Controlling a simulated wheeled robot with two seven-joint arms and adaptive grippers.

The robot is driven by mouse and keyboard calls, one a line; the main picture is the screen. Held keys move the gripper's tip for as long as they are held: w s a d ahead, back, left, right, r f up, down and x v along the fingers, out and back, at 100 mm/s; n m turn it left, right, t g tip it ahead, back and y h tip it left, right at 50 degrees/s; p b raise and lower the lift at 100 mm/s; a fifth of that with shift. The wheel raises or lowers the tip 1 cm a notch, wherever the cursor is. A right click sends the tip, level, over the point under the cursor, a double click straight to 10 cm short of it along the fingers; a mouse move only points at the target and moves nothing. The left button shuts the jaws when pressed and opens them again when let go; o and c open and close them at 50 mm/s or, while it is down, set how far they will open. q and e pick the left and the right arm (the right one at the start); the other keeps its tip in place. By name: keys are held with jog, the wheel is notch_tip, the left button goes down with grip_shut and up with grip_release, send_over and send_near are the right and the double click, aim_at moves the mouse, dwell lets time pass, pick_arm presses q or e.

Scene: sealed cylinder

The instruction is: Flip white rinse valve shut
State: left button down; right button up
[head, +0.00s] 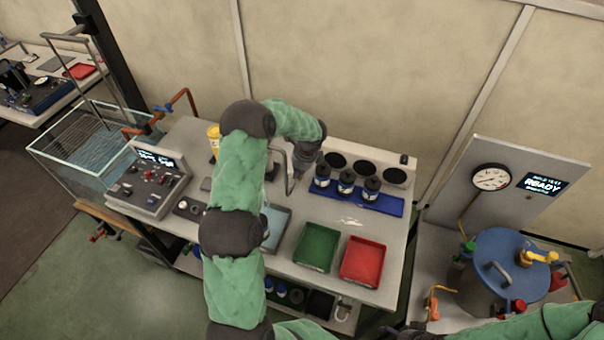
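I cannot make out a white rinse valve for certain. A curved metal spout (286,172) stands at the back of the bench by the grey sink (277,222). My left arm, in green sleeves, reaches up over the bench and bends down to the right. My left gripper (299,172) points down just right of the spout, left of the blue tray. It is small and dark, and I cannot tell whether it is open or touches anything. A small white curved fitting (343,312) shows below the bench's front edge.
The bench holds a control box (150,187), a green tray (316,246), a red tray (362,261) and a blue tray (386,206) with dark-capped bottles. A glass tank (88,150) stands left. A blue-lidded vessel (497,248) with coloured valves stands right, under a gauge panel (520,180).

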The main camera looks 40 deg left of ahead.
pick_arm(q)
jog(key=shift+s+a+m+p, duration=0.4)
jog(key=shift+a+m+p, duration=0.05)
jog(key=shift+a+m, duration=0.35)
jog(key=shift+d, duration=0.1)
